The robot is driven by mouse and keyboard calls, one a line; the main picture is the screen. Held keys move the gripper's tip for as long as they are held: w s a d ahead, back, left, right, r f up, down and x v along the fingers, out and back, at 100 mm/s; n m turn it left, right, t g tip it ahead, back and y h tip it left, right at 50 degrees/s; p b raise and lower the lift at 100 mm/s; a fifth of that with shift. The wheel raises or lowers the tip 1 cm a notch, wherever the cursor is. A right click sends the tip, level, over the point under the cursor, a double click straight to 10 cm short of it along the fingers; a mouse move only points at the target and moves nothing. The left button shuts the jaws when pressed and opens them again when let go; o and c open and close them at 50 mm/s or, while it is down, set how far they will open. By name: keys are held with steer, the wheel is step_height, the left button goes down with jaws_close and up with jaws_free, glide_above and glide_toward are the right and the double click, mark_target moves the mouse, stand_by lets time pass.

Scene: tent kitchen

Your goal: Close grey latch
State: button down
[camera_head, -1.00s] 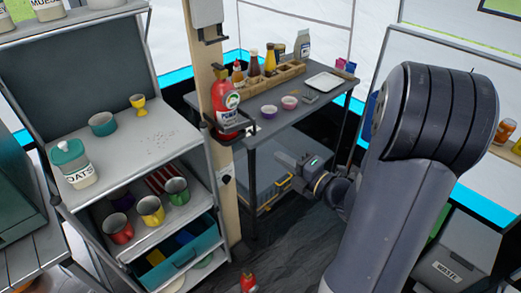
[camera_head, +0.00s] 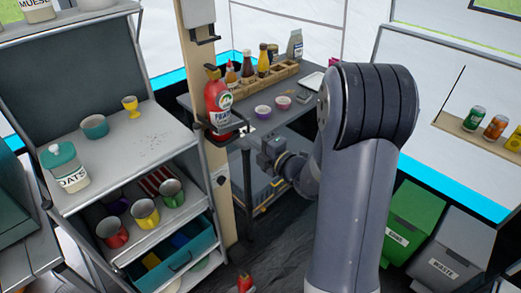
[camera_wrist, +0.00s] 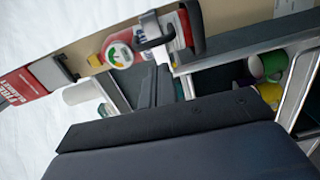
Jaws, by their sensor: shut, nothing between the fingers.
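I cannot pick out a grey latch with certainty. A dark bracket (camera_head: 228,136) holds the red fire extinguisher (camera_head: 218,100) on a beige post; it also shows at the top of the wrist view (camera_wrist: 153,38). A grey case under the table has a yellow handle (camera_head: 262,210); any latch there is too small to tell. My gripper (camera_head: 268,152) is in front of the table, to the right of and below the bracket, apart from it. It is shut and empty. In the wrist view its dark body covers the bottom, with the fingers (camera_wrist: 152,88) pointing towards the post.
The shelf unit (camera_head: 135,150) with cups and an oats jar stands left of the post. The dark table (camera_head: 245,112) behind my gripper bears bowls and bottles. A green bin (camera_head: 412,225) and a grey bin (camera_head: 450,262) stand at the right. A red object (camera_head: 245,284) is low in front.

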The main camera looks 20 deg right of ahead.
mark_target(249, 130)
steer(key=shift+w+d, duration=0.3)
steer(key=shift+w, duration=0.65)
steer(key=shift+w+d+r+n+g+y+p, duration=0.1)
steer(key=shift+w+d+n+g+y+p, duration=0.2)
steer(key=shift+y+p, duration=0.25)
steer(key=shift+w+d+n+g+y+p, duration=0.1)
steer(key=shift+w+n+g+y+p, duration=0.1)
steer(key=shift+w+n+y+p, duration=0.25)
steer(key=shift+w+d+p, duration=0.1)
steer(key=shift+w+p, duration=0.2)
steer(key=shift+w, duration=0.25)
